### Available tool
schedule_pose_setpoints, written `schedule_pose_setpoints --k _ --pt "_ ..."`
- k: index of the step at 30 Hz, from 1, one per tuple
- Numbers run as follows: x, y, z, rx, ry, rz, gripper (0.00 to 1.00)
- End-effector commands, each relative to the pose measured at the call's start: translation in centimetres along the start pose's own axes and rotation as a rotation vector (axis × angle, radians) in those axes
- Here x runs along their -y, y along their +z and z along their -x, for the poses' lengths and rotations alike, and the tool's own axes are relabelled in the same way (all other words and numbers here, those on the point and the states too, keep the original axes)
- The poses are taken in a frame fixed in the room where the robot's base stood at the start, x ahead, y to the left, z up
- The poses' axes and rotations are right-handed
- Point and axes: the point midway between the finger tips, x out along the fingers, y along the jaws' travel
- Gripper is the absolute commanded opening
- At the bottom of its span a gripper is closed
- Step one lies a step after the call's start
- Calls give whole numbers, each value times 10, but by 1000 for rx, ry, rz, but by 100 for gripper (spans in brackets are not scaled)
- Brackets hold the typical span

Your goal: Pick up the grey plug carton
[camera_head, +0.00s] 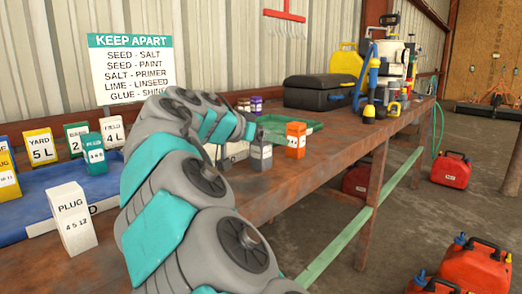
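A small grey carton (261,156) stands upright on the rusty bench, left of an orange carton (295,140); its label is too small to read. A pale, near-white carton (72,218) marked PLUG stands at the lower left by the blue tray. My arm reaches across the bench, and its end with my gripper (243,133) is just above and left of the grey carton. The fingers are too small and partly hidden to tell whether they are open or touch the carton.
The blue tray (40,192) at left holds several labelled cartons. A green tray (305,128) lies behind the orange carton. A black toolbox (315,92) and a blue-handled tool (368,80) stand farther along the bench (315,185). Red fuel cans (452,168) are on the floor at right.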

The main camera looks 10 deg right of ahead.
Motion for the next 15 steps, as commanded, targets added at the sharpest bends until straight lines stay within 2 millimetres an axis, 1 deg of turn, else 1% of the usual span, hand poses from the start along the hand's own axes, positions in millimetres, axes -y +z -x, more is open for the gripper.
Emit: schedule_pose_setpoints --k 1,2,15 --pt "0 0 0 0 0 0 70" --pt "0 0 0 0 0 0 67" --pt "0 0 0 0 1 0 18"
